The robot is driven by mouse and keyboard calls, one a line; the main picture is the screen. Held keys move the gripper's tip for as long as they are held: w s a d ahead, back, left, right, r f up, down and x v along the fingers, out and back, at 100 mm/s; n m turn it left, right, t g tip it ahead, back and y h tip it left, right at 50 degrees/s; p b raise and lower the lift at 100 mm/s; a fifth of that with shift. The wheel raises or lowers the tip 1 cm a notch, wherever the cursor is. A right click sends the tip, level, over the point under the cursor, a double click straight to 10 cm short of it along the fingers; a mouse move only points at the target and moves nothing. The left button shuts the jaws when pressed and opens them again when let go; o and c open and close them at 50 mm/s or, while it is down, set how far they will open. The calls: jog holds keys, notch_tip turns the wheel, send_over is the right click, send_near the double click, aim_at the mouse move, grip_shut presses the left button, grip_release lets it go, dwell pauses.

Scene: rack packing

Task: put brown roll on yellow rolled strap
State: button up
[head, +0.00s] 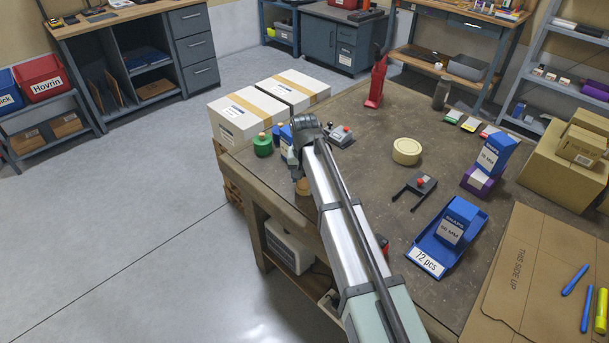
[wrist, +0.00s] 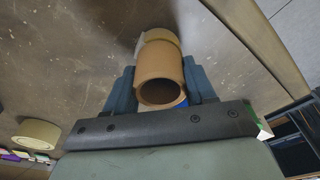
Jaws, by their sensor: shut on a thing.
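The brown roll (wrist: 160,72) is a hollow tube held between the two dark blue fingers of my gripper (wrist: 161,84), its open end facing the wrist camera. A lighter tan band shows at its far end; I cannot tell whether it is part of the roll or another thing. In the head view the brown roll (head: 303,186) shows small under my gripper (head: 299,176), near the table's left edge, partly hidden by the arm. The yellow rolled strap (head: 406,151) lies flat on the table to the right, apart from my gripper. The wrist view also shows it at left (wrist: 37,134).
A green container (head: 262,146) and blue items stand left of the arm. A grey device (head: 340,136) with a red knob and a black forked holder (head: 414,188) flank the strap. A blue bin (head: 447,250) is nearer. A red stand (head: 376,84) is farther back.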

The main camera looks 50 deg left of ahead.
aim_at(304, 176)
jog(key=o, duration=1)
jog(key=shift+f, duration=0.1)
jog(key=shift+o, duration=0.2)
notch_tip(304, 176, up, 12)
jog(key=s+d, duration=0.1)
jog(key=shift+s+d, duration=0.15)
